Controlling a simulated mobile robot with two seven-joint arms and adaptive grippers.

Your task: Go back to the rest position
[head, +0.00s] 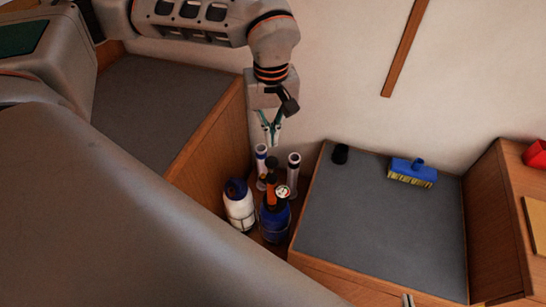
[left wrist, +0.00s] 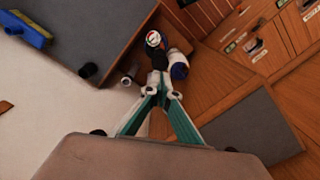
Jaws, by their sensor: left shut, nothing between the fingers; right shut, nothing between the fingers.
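My left gripper (head: 272,142) hangs with its fingers down, in front of the pale wall. It is shut and empty, above the narrow gap between two grey-topped wooden units. The left wrist view also shows its fingers (left wrist: 160,88) closed together, with the bottles beyond them. My right gripper (head: 407,299) shows only as a small tip at the bottom edge of the head view. It is shut with nothing seen in it.
Below the left gripper stand a white bottle (head: 239,207), a blue bottle (head: 274,220) with a gauge (head: 283,191), and two pale tubes (head: 293,168). A black cup (head: 340,154) and blue brush (head: 413,172) rest on the right grey top (head: 380,220), mostly clear.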

